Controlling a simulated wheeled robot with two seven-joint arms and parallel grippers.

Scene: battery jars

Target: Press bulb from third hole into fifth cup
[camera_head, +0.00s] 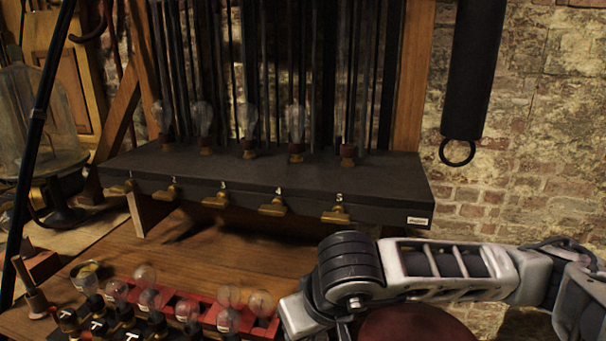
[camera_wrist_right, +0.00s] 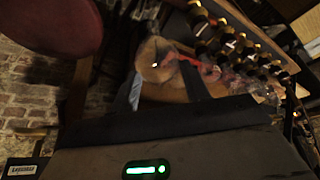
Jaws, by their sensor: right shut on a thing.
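Five brass-coloured cups stand in a row on a black bench with number labels. The fifth cup (camera_head: 347,155) is at the right end; pale glass above it is too faint to be sure of. Clear bulbs, such as one on the fourth cup (camera_head: 295,122), stand upright on the others. A red rack (camera_head: 205,297) at the lower left holds several bulbs; I cannot tell which hole is third. In the right wrist view my right gripper (camera_wrist_right: 162,85) is shut on a clear bulb (camera_wrist_right: 154,58). In the head view its fingers are hidden. My left gripper is not in view.
Brass levers (camera_head: 335,216) stick out along the bench front. A black cylinder with a ring (camera_head: 458,151) hangs at the right. A dark red round seat (camera_head: 415,322) lies below my right arm. The wooden tabletop (camera_head: 250,255) between rack and bench is mostly clear.

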